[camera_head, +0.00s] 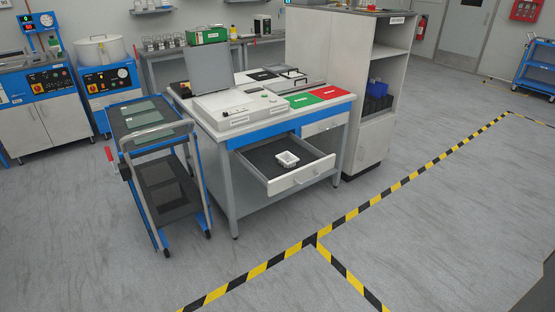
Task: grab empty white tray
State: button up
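A small white tray (288,158) lies in the open drawer (301,182) of the workbench, towards the drawer's middle. It looks empty, with a ribbed or divided inside, though it is too small to be sure. The drawer has a dark floor and a white front with a handle, and it is pulled out towards me. My gripper is not in view.
The floor in front is clear, with yellow-black tape.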

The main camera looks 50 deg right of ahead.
aim_at(287, 158)
jog(key=i, duration=0.85)
jog(key=z, duration=0.05)
